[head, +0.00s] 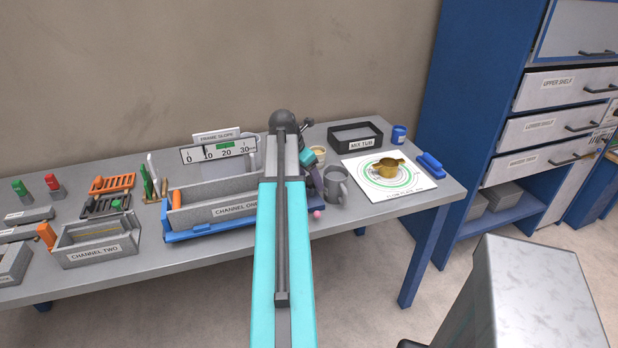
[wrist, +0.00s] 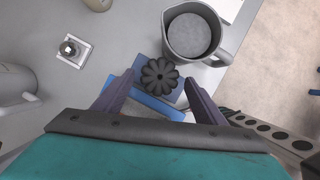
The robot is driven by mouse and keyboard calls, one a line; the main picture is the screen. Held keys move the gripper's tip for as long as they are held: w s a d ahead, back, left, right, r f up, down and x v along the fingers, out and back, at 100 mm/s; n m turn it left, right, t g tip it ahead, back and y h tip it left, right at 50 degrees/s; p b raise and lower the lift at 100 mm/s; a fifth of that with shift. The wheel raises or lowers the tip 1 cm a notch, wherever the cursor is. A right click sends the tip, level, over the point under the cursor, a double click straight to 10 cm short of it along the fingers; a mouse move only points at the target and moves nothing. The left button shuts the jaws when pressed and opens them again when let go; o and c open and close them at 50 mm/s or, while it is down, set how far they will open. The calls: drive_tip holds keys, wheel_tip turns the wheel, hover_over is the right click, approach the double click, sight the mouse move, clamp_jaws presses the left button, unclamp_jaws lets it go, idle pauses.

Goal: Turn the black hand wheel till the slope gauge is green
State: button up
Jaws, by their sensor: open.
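The black hand wheel (wrist: 159,76), a lobed knob, shows in the wrist view at the front end of a blue base. My gripper (wrist: 159,80) is open, with one dark finger on each side of the wheel. I cannot tell whether either finger touches it. In the head view my arm hides the wheel, and only part of my gripper (head: 312,178) shows to the right of the arm. The slope gauge (head: 218,151), a white plate marked 0 to 30 with a green band, stands behind the channel one trough (head: 210,213). Its pointer is too small to read.
A grey mug (head: 335,187) stands close to the right of my gripper, also near the fingers in the wrist view (wrist: 192,36). The channel two trough (head: 95,243) is at left.

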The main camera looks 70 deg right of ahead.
drive_tip(key=shift+c, duration=0.2)
drive_tip(key=c, duration=1)
drive_tip(key=shift+a, duration=0.1)
drive_tip(key=shift+c, duration=0.2)
drive_tip(key=shift+o, duration=0.2)
